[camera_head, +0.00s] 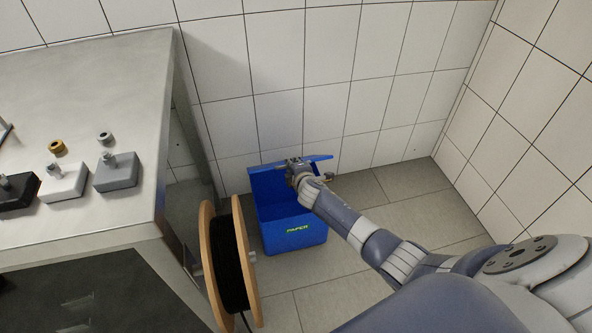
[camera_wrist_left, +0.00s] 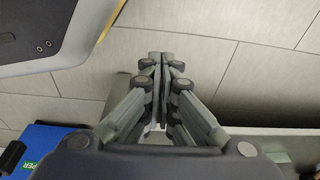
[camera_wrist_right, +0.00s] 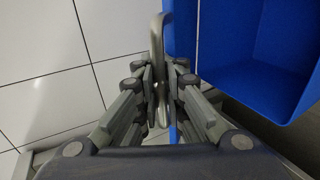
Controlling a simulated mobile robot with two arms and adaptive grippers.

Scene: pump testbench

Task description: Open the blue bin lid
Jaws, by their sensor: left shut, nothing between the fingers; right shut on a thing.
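The blue bin (camera_head: 268,240) stands on the floor against the back wall, with a green "PAPER" label on its front. Its lid (camera_head: 320,159) is raised, and the inside of the bin shows. My right gripper (camera_head: 294,164) is at the lid. In the right wrist view, its fingers (camera_wrist_right: 158,85) are shut on a metal handle (camera_wrist_right: 157,35), with the bin's open blue inside (camera_wrist_right: 265,60) to the right. My left gripper (camera_wrist_left: 161,62) is shut and empty. A corner of the bin (camera_wrist_left: 45,145) shows at lower left in the left wrist view.
A cable reel (camera_head: 209,260) with wooden flanges stands left of the bin. A metal table (camera_head: 90,90) at left carries grey, white and black blocks and small rings. The tiled walls meet at the right. The floor (camera_head: 415,178) right of the bin is mostly clear.

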